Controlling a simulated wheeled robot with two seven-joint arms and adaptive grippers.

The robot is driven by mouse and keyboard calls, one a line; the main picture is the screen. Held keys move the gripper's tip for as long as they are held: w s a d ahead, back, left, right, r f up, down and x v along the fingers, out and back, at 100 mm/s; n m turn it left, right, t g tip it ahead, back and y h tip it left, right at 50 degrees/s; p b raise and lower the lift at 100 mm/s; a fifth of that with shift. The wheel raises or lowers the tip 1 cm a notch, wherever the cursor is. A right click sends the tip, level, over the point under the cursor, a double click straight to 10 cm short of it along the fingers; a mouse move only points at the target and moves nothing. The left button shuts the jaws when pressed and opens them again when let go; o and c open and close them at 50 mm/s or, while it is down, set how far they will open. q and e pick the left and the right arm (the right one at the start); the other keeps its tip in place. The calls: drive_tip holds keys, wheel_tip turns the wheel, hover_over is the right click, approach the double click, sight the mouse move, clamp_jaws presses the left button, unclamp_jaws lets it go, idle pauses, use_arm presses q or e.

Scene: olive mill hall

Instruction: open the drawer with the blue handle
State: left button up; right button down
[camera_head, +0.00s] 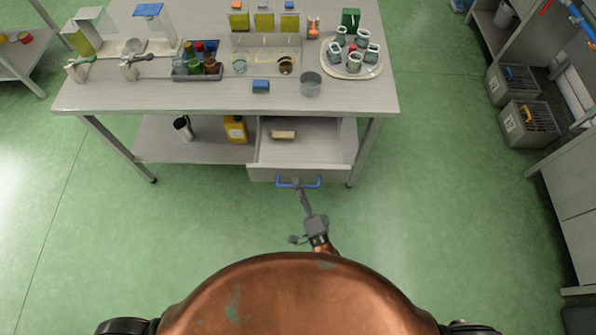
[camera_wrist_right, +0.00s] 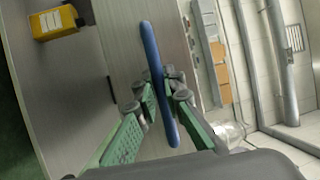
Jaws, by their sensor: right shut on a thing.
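The drawer (camera_head: 281,173) with the blue handle (camera_head: 312,184) is under the right part of the grey table. It stands pulled out toward me, and its inside shows a small tan block (camera_head: 283,135). My right gripper (camera_head: 298,185) is at the middle of the handle, shut on it. In the right wrist view the blue handle (camera_wrist_right: 151,50) runs between the green-padded fingers of my right gripper (camera_wrist_right: 162,98), in front of the grey drawer front (camera_wrist_right: 128,40). My left gripper is not in view.
The table (camera_head: 225,102) bears bottles, jars, a metal cup (camera_head: 311,84) and a round tray (camera_head: 330,69) of cups. A yellow container (camera_head: 236,129) and a dark cylinder (camera_head: 184,128) stand on the lower shelf. Grey crates (camera_head: 527,128) stand at the right. The green floor before the table is clear.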

drive_tip(key=shift+s, duration=0.85)
drive_tip(key=c, duration=2.3)
unclamp_jaws()
drive_tip(key=v, duration=1.2)
